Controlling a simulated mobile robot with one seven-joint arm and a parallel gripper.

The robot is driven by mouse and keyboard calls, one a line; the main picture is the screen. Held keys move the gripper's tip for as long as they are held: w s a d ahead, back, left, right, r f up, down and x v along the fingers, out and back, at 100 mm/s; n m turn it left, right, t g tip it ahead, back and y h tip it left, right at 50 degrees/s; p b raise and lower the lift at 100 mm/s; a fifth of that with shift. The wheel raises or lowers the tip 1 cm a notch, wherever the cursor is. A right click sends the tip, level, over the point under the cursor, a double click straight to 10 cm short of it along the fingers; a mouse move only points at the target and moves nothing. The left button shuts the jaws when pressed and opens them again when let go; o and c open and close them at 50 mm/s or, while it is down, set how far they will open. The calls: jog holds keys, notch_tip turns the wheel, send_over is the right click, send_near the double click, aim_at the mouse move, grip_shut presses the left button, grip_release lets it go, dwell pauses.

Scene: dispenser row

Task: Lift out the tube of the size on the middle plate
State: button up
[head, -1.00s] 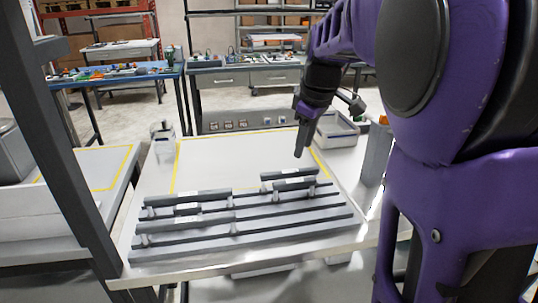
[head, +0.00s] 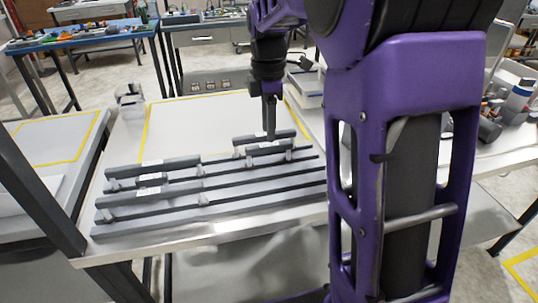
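A grey rack (head: 230,203) of long parallel rails lies on the table. Dark grey bars stand over it on small pale cylindrical posts. One bar (head: 180,161) is at the back left, a longer one (head: 150,200) at the front left, and a pair (head: 285,135) at the back right. Some bars bear small white labels (head: 150,191), too small to read. I cannot tell which parts are tubes or which plate is the middle one. My gripper (head: 269,134) points down at the back-right bars, overlapping them in the picture; contact and finger opening are unclear.
The table's back part (head: 200,118) is clear inside a yellow outline. A clear container (head: 131,100) stands at the back left, and a grey bin (head: 306,85) behind my gripper. My arm hides part of the table's right side.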

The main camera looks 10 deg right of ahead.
aim_at(267, 151)
jog(key=f, duration=0.3)
jog(key=f+b, duration=0.1)
jog(key=f, duration=0.4)
jog(key=shift+a+f+b, duration=0.25)
jog(key=shift+f+b, duration=0.1)
jog(key=shift+f, duration=0.05)
jog(key=shift+c, duration=0.3)
grip_shut()
